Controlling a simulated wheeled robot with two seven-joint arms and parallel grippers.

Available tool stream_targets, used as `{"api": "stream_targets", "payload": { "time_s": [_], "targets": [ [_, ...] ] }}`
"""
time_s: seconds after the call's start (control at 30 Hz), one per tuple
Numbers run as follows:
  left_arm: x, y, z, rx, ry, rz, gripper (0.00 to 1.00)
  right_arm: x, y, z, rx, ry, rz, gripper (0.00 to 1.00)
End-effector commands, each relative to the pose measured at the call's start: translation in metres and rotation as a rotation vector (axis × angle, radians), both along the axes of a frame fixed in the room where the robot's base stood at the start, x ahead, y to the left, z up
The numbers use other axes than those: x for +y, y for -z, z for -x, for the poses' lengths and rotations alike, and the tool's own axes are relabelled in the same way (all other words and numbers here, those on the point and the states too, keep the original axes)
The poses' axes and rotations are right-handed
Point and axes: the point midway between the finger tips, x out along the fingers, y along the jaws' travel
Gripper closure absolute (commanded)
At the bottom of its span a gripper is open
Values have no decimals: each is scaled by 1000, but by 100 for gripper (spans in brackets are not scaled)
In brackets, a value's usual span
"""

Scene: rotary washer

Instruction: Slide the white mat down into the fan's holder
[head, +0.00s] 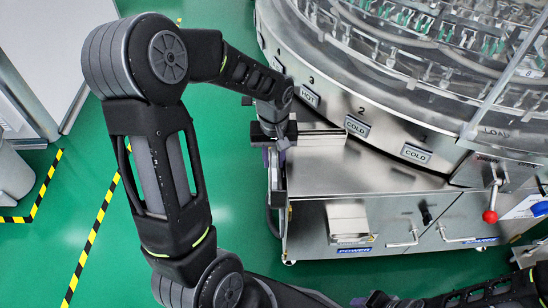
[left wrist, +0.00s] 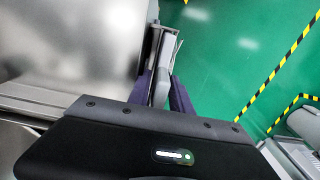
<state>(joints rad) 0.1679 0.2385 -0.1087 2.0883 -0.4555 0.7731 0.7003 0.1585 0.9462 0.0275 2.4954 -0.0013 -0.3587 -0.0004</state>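My left gripper (head: 274,154) is at the near left corner of the round steel washer, above a narrow upright grey frame on its side, which looks like the fan's holder (head: 277,196). In the left wrist view, its purple fingers (left wrist: 164,92) stand close on both sides of a thin pale slab seen edge-on, apparently the white mat (left wrist: 163,72). The gripper looks shut on it. How far the mat sits in the holder is hidden, and the fan cannot be made out.
The washer's steel top (head: 365,170) lies right of the left gripper, with a red-knobbed lever (head: 490,216) farther right. A pale box (head: 348,221) sits on its front. Green floor (head: 225,150) with yellow-black tape is open to the left.

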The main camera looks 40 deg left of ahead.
Motion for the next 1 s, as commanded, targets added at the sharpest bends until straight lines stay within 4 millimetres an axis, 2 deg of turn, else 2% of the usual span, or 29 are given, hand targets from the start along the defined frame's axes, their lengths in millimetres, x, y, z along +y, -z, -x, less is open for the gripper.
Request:
{"api": "stream_targets", "payload": {
  "time_s": [0.1, 0.53, 0.67, 1.0],
  "targets": [
    [-1, 0, -1, -2, 1, 1, 62, 0, 0, 0, 0, 0, 0, 64],
    [-2, -4, -2, -6, 2, 3, 62, 0, -1, 0, 0, 0, 0, 64],
    [-2, -19, -3, -8, 3, 3, 62, 0, -6, 0, 0, 0, 0, 64],
    [0, -72, -1, -7, 0, 1, 62, 0, -18, 0, -1, -2, 0, 64]
  ]
}}
